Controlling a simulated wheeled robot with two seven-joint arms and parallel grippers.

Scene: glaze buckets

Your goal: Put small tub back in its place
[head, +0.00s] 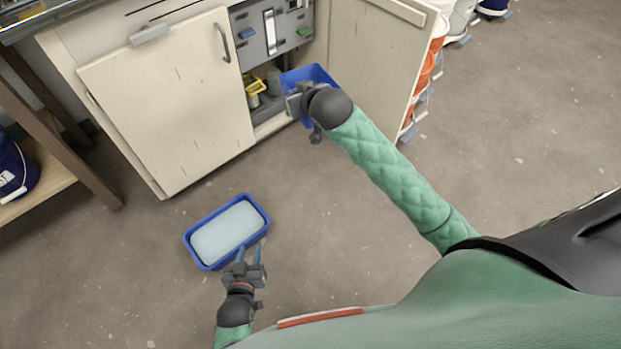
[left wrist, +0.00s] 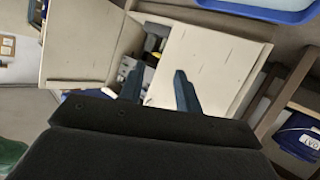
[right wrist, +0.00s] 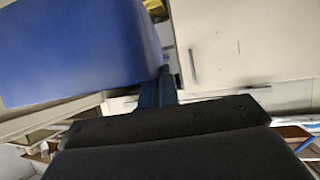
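A small blue tub (head: 314,74) is at the open cabinet's front, partly hidden behind my right gripper (head: 296,103). It fills the left of the right wrist view (right wrist: 75,50). The right gripper's fingers (right wrist: 157,88) are close together at the tub's edge and appear shut on its wall. A wider blue tub (head: 190,246) with a pale, whitish fill is on the floor. My left gripper (head: 249,254) is beside its near edge, fingers apart. In the left wrist view the fingers (left wrist: 158,88) are open with nothing between them.
The cabinet has a closed left door (head: 165,100) and an open right door (head: 375,60). Inside are a yellow container (head: 254,90) and a grey panel (head: 272,35). Orange and white buckets (head: 430,65) stand beyond the open door. A wooden shelf (head: 60,165) is at left. The middle floor is clear.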

